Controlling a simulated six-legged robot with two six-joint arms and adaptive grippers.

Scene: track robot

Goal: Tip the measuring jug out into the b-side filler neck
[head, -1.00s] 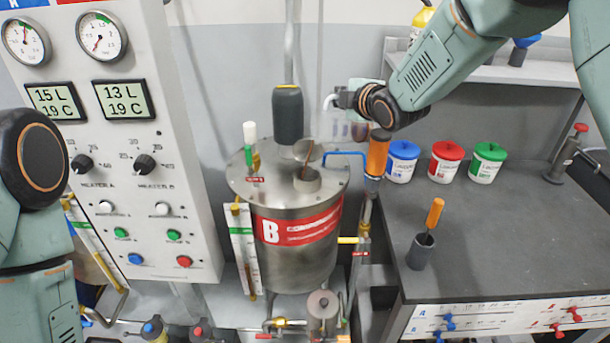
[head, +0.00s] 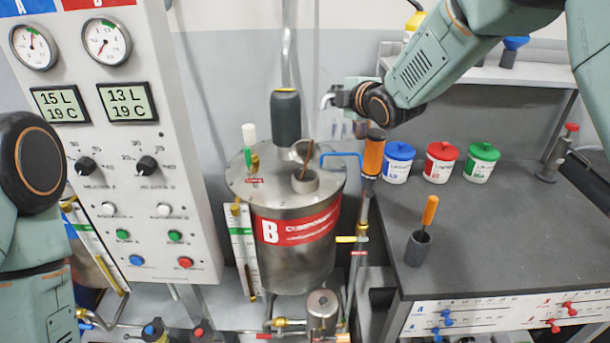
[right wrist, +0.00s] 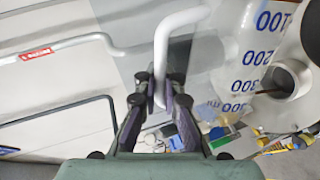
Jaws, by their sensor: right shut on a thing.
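My right gripper (head: 342,97) is shut on the white handle (right wrist: 163,50) of the measuring jug. The jug (right wrist: 238,50) is clear with blue number marks in the right wrist view; its see-through body is hard to make out in the head view. The B-side filler neck (head: 305,183) is a short grey collar on top of the steel B tank (head: 290,255). The gripper is above and right of the neck. A thin brown streak (head: 308,161) runs down to the neck's mouth; I cannot tell whether it is liquid. My left gripper is out of view.
A dark capped cylinder (head: 286,117) and a white-topped green tube (head: 249,140) stand on the tank lid. An orange-handled part (head: 373,155) rises right of the tank. Blue (head: 398,163), red (head: 441,163) and green (head: 481,163) tubs stand on the bench.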

